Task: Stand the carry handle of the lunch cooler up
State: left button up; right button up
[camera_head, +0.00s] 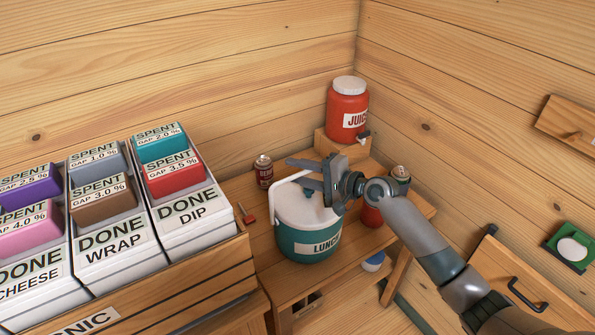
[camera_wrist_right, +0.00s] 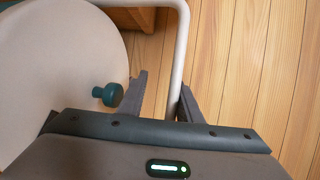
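The lunch cooler (camera_head: 308,244) is a round teal tub marked LUNCH with a white lid (camera_head: 300,208), standing on the wooden table. Its white carry handle (camera_head: 273,200) rises from the left side and leans out past the lid's edge. My right gripper (camera_head: 290,173) is above the lid, with its fingers apart at the handle. In the right wrist view the handle (camera_wrist_right: 179,55) passes between the two open fingers (camera_wrist_right: 163,88), close to the right finger; I cannot tell if they touch. A teal knob (camera_wrist_right: 108,95) sits on the lid. My left gripper is not in view.
A red juice jug (camera_head: 346,108) stands on a wooden riser behind the cooler. A dark red can (camera_head: 264,172) stands behind left, and a red container (camera_head: 371,215) to the right. A wooden crate (camera_head: 185,283) of labelled boxes stands at left.

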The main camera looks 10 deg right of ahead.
jog(key=shift+d, duration=0.1)
jog(key=shift+s+d, duration=0.4)
jog(key=shift+s, duration=0.05)
jog(key=b+v, duration=0.5)
jog(key=v, duration=1.1)
jog(key=shift+s, duration=0.15)
